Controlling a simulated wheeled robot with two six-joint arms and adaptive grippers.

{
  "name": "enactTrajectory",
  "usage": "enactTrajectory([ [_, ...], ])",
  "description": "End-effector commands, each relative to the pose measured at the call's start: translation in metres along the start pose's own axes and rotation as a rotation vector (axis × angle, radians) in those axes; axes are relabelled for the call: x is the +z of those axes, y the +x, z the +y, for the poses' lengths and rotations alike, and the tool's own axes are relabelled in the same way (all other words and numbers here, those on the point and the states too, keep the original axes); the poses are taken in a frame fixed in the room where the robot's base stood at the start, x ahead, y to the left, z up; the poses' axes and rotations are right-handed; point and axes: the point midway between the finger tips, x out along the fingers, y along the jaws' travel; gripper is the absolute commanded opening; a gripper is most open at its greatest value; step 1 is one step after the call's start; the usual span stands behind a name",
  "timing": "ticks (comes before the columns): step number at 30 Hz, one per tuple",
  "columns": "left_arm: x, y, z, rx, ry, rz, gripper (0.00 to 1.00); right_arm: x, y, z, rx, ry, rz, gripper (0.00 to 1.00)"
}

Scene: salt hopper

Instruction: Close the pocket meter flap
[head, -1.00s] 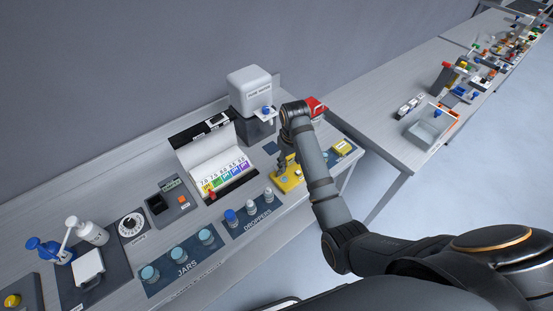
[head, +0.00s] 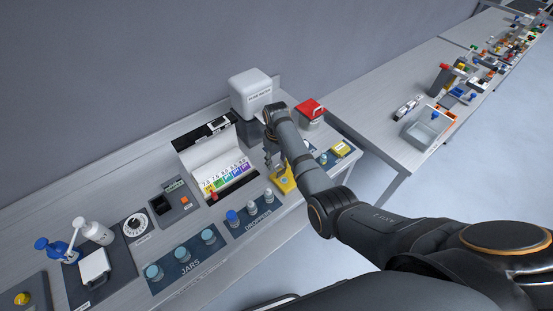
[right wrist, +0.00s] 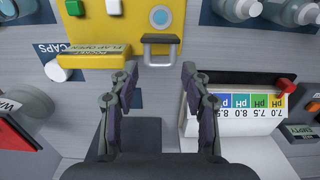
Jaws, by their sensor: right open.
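The yellow pocket meter (head: 285,184) sits on the bench right of the pH chart, partly hidden by my right arm. In the right wrist view its yellow body (right wrist: 168,18) is at the top, with a white button, a green button and a round blue-grey part. A yellow strip (right wrist: 93,62) with a label that seems to read "flap open" sticks out to the left. A grey loop handle (right wrist: 160,50) stands at the meter's near edge. My right gripper (right wrist: 158,72) is open and empty, its fingertips apart on either side just below the handle. My left gripper is out of view.
The white pH chart box (head: 215,160) stands close left of my right gripper. The droppers mat (head: 252,213) lies in front. A white-and-grey water dispenser (head: 250,92) and a red-lidded container (head: 310,112) stand behind.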

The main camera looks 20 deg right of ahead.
Motion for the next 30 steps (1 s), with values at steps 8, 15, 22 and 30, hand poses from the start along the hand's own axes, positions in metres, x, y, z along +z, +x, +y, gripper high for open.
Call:
enactTrajectory([
  [8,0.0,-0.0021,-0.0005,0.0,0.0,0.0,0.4,0.0002,0.0108,0.0002,0.0,0.0,0.001,0.48],
  [15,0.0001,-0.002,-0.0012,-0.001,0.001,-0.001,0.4,0.0002,0.0105,0.0002,0.0,0.0,0.001,0.3],
  [22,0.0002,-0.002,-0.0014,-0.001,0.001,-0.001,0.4,0.0002,0.0103,0.0002,0.0,0.0,0.001,0.05],
  [30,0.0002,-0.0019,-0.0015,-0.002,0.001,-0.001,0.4,0.0042,0.0098,0.0002,0.0,0.001,0.048,0.05],
])
